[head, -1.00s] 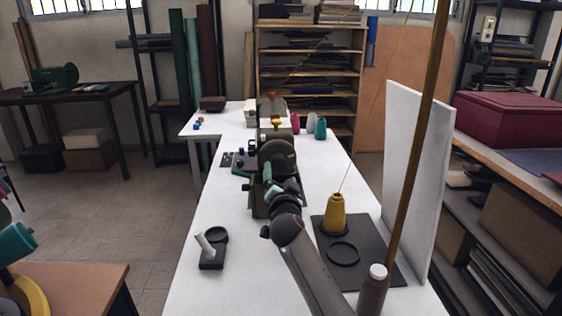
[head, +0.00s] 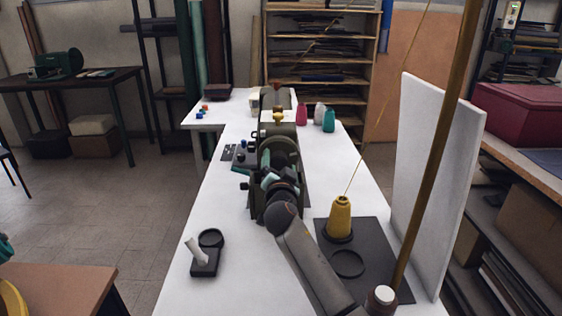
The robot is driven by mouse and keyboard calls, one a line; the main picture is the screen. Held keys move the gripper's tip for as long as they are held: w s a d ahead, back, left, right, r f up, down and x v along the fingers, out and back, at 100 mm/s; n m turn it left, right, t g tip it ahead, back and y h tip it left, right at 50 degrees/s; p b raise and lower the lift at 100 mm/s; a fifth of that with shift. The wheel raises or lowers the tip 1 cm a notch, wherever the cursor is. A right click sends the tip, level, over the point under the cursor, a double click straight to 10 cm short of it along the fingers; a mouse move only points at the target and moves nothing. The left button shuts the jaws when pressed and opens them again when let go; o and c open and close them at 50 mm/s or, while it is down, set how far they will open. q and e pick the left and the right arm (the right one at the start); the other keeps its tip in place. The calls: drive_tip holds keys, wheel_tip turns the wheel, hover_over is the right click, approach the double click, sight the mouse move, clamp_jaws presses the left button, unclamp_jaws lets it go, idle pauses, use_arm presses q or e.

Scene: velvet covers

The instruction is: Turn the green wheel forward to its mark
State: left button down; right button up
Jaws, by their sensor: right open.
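The green wheel (head: 285,149) is a dark green disc at the near end of the sewing machine on the white table. My right gripper (head: 267,168), with teal fingers, is in front of the wheel's near face and overlaps its lower part. It is open. Whether a finger touches the wheel cannot be told. The gripper and wrist hide the lower part of the wheel, and I cannot make out its mark.
A yellow thread cone (head: 340,219) stands on a dark mat (head: 375,253) right of my right arm. A tall white panel (head: 433,180) and a brown pole (head: 437,150) rise at the right. A small black stand (head: 205,263) is at the left front. The table's left side is mostly clear.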

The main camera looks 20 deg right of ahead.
drive_tip(key=shift+c, duration=0.4)
drive_tip(key=c, duration=1.3)
drive_tip(key=shift+n, duration=0.3)
